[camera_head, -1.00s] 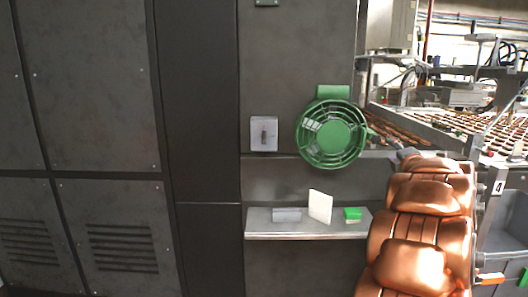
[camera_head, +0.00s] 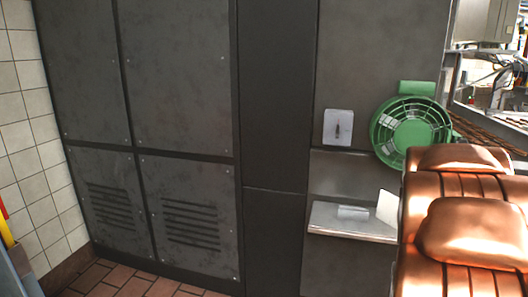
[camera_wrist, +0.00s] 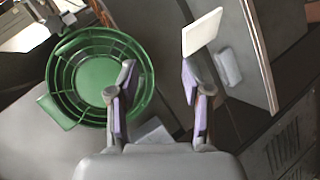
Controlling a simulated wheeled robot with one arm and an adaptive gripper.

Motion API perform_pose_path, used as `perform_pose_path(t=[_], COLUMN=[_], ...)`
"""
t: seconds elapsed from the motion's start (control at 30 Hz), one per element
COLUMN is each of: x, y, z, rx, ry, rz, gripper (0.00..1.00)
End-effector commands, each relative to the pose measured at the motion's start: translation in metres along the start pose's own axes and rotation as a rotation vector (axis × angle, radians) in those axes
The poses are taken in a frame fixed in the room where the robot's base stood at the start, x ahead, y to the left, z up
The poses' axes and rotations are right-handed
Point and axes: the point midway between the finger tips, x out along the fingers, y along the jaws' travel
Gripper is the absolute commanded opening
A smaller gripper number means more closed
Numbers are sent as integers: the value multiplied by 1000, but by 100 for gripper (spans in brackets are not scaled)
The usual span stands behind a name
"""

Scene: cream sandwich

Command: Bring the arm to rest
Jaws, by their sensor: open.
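My gripper (camera_wrist: 160,95) shows in the wrist view with its two fingers spread apart and nothing between them. The fingers have purple pads. In the wrist view a green round fan-like guard (camera_wrist: 97,80) lies behind and left of the left finger, and a white card (camera_wrist: 202,32) stands just beyond the right finger.
Tall grey cabinets (camera_head: 180,80) fill the middle of the head view. A shelf (camera_head: 350,222) holds a small grey block (camera_head: 352,212) and the white card (camera_head: 387,206). The green guard (camera_head: 410,132) and a grey switch box (camera_head: 338,127) are on the panel above. A tiled wall (camera_head: 30,130) stands left.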

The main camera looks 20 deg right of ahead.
Motion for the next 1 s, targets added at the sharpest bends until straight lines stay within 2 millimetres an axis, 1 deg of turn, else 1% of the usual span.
perform_pose_path(t=[0.03, 0.07, 0.1, 0.27, 0.3, 0.37, 0.4, 0.47, 0.5, 0.57, 0.6, 0.67, 0.7, 0.8, 0.9, 1.0], x=[-11, -17, -26, -68, -80, -101, -115, -137, -152, -177, -195, -221, -238, -278, -310, -339], y=[-21, -34, -51, -122, -141, -168, -186, -214, -231, -255, -272, -295, -309, -335, -354, -368], z=[-7, -8, -9, -11, -10, -9, -7, -3, 0, 5, 10, 19, 24, 39, 54, 68], rx=[35, 58, 87, 182, 203, 228, 242, 258, 266, 273, 274, 269, 266, 247, 223, 193], ry=[-15, -31, -52, -145, -172, -211, -238, -284, -314, -359, -395, -449, -482, -557, -626, -688], rz=[-45, -75, -114, -277, -321, -385, -428, -495, -537, -600, -643, -705, -743, -821, -883, -931], gripper=[49, 49, 49, 49, 49, 49, 49, 49, 49, 49, 49, 49, 49, 49, 49, 49])
